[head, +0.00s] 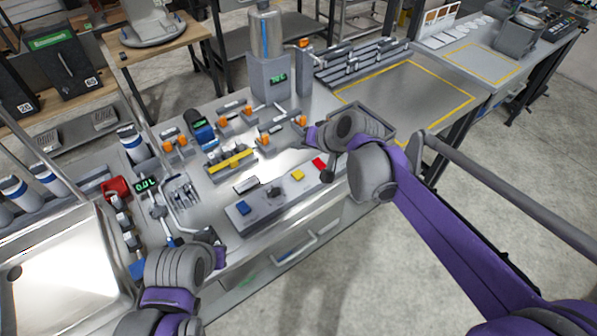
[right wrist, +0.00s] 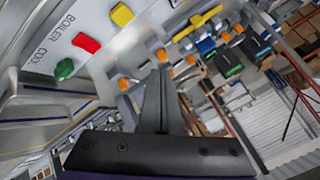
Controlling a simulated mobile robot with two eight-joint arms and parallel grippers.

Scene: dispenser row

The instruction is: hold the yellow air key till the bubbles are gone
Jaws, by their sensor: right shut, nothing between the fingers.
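The yellow key (head: 297,175) sits on the sloped grey key panel (head: 262,205), between a dark knob and the red key (head: 320,163). It also shows in the right wrist view (right wrist: 121,15), at the top, with the red key (right wrist: 86,43) and a green key (right wrist: 64,69) lower left. I cannot make out any bubbles.
A blue key (head: 243,208) is on the panel's left end. Behind it stand a yellow manifold bar (head: 231,161), several orange-topped fittings and a tall grey column (head: 266,50) with a blue strip. A red part (head: 116,188) is at left. The yellow-outlined bench area (head: 410,92) is clear.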

